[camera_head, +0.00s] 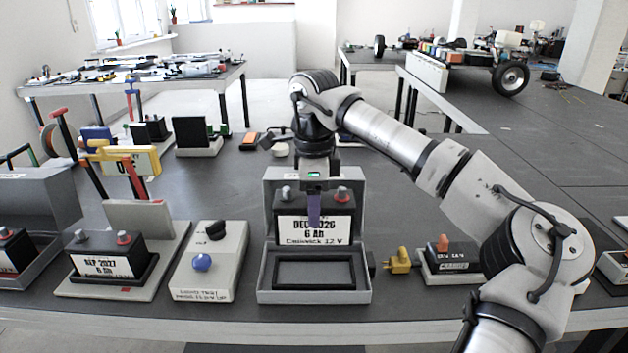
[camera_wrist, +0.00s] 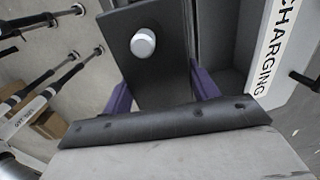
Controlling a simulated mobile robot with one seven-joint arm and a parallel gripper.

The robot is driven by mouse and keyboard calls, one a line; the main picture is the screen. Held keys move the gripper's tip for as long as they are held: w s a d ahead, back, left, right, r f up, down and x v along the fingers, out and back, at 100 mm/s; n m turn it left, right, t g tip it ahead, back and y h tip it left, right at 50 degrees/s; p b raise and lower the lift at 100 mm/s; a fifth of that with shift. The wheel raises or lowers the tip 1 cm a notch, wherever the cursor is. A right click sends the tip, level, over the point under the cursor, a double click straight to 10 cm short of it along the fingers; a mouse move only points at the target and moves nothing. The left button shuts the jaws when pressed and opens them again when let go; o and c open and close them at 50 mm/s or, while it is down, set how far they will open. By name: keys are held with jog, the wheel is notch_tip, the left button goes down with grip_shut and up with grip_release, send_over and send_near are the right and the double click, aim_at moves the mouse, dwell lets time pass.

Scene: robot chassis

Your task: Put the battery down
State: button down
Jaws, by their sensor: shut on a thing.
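My gripper (camera_head: 314,212) is shut on a black battery (camera_head: 290,228) with a white label reading "DEC 2026 6 Ah" and 12 V. The battery is upright, with a grey and a red-topped terminal. It appears held over an open grey box (camera_head: 264,284) whose lid stands up behind. A black rectangular frame (camera_head: 313,286) lies empty in the box's front. In the wrist view the purple fingers flank the battery (camera_wrist: 150,75), and one silver terminal shows. The box wall with the label "CHARGING" (camera_wrist: 272,50) is beside it. The battery's underside is hidden.
A yellow plug (camera_head: 399,261) and a small black unit (camera_head: 450,264) are to the right. The bench behind the box has free room.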

jog(key=shift+f+p, duration=0.35)
jog(key=shift+f, duration=5)
jog(key=shift+f, duration=0.1)
jog(key=shift+c, duration=2.1)
grip_release()
jog(key=shift+f, duration=0.1)
